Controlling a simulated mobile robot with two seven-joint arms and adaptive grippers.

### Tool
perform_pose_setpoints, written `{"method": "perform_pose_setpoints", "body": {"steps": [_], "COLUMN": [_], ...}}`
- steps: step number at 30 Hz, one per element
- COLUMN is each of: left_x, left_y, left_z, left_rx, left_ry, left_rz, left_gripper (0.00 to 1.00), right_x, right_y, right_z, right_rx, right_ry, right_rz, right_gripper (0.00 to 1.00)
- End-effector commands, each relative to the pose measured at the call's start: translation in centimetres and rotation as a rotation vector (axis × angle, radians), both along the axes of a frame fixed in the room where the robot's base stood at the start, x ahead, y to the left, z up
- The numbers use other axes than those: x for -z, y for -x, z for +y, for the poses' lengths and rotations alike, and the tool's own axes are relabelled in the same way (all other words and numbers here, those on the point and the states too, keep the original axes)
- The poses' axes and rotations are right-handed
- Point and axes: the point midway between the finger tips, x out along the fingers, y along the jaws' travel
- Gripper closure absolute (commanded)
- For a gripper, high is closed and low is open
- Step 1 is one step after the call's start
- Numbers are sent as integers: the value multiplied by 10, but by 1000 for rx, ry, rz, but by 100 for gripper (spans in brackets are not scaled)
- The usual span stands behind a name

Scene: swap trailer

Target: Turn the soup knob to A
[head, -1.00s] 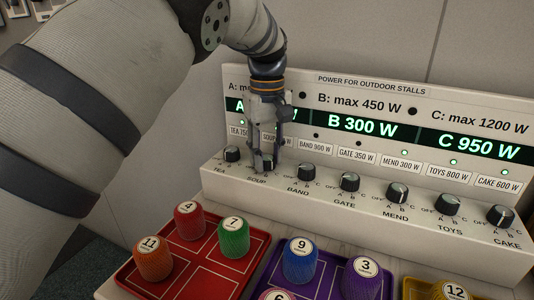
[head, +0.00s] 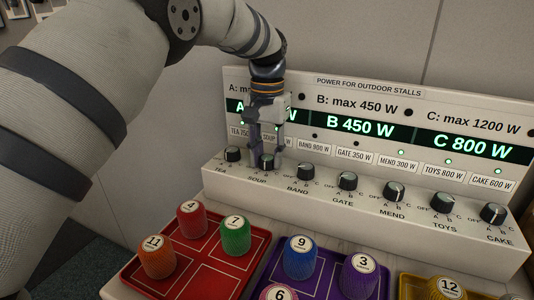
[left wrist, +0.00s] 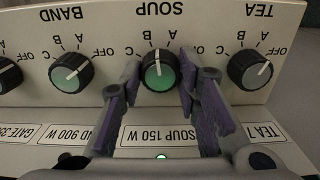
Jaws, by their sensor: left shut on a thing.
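The soup knob (head: 267,161) is a small dark dial with a pale face, second from the left on the white power panel. In the left wrist view the soup knob (left wrist: 160,73) looks green-faced and is seen upside down. Its white pointer line points up, about at the B mark. My left gripper (head: 264,158) comes down from above and is shut on the knob, one finger on each side. In the left wrist view its purple-grey fingers (left wrist: 160,85) flank the knob, and the knob's face stays visible. My right gripper is out of view.
The tea knob (head: 232,154) and band knob (head: 305,172) stand close on either side. The display reads B 450 W (head: 359,125) and C 800 W (head: 472,145); my gripper hides part of A. Red (head: 205,285) and purple trays with numbered cylinders lie in front.

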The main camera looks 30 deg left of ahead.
Motion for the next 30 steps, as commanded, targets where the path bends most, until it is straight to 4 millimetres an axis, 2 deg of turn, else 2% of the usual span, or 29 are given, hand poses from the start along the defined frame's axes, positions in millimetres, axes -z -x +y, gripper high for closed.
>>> {"method": "perform_pose_setpoints", "body": {"steps": [15,30], "left_x": [2,2], "left_y": [1,1], "left_z": [0,0], "left_rx": [367,467], "left_ry": [1,0], "left_rz": [5,6], "left_gripper": [98,98], "right_x": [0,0], "right_y": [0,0], "right_z": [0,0], "right_rx": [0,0], "right_ry": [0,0], "right_rz": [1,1], "right_gripper": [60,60]}}
